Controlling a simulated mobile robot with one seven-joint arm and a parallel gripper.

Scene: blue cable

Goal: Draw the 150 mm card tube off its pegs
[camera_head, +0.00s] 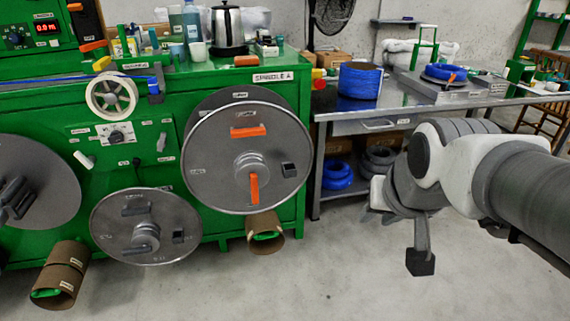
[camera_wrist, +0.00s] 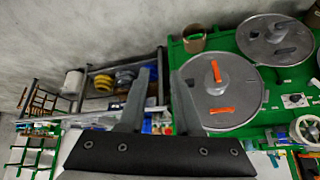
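Two brown card tubes show low on the green machine in the head view. One tube (camera_head: 264,236) sits below the spindle A reel, with green inside its open end. The other tube (camera_head: 60,276) is at the lower left, also with green inside, and looks longer. I cannot read which is 150 mm. A brown tube (camera_wrist: 194,38) also shows at the top of the wrist view. My gripper (camera_wrist: 158,88) has its two fingers apart with nothing between them. In the head view it hangs at the right, well away from both tubes.
The spindle A reel (camera_head: 248,150) with orange handles stands out above the middle tube. Another reel (camera_head: 145,226) stands between the tubes. A steel bench (camera_head: 390,112) with blue cable coils is behind my arm. The floor (camera_head: 300,285) in front is clear.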

